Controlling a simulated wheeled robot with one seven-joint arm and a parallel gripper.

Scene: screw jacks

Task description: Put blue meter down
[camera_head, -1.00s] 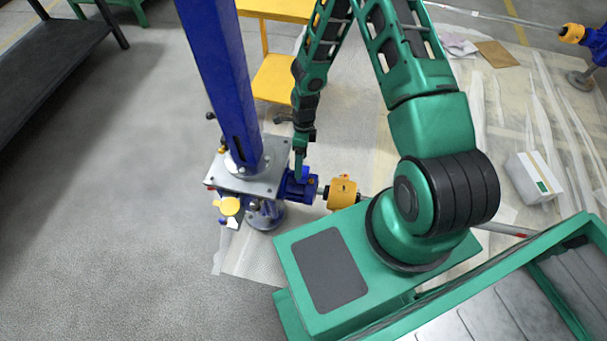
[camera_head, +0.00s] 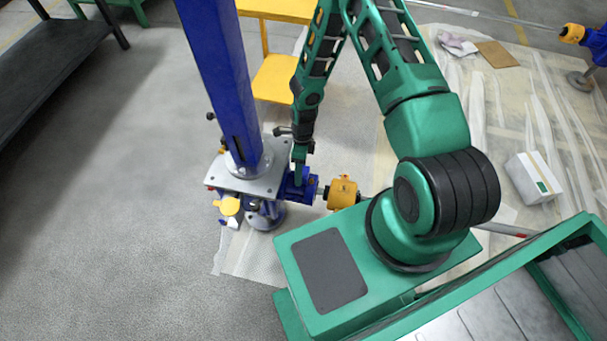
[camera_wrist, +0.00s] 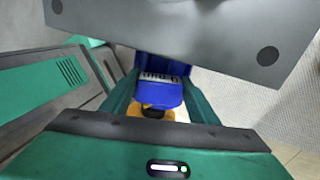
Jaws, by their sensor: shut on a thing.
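My gripper (camera_head: 299,168) points down beside the screw jack's steel top plate in the head view. In the wrist view its two green fingers (camera_wrist: 158,92) are shut on the blue meter (camera_wrist: 165,92), a blue body with a white marked strip on its face. In the head view, blue parts (camera_head: 305,188) show at the fingertips, right of the plate. The fingers and the jack's own blue housing overlap there, so I cannot tell the meter's outline or whether it touches the jack.
The blue column (camera_head: 222,85) rises from the steel plate (camera_head: 242,184), close left of my gripper. A yellow coupling (camera_head: 342,193) lies just right. A yellow stand (camera_head: 272,80) is behind, and a white box (camera_head: 532,178) lies far right.

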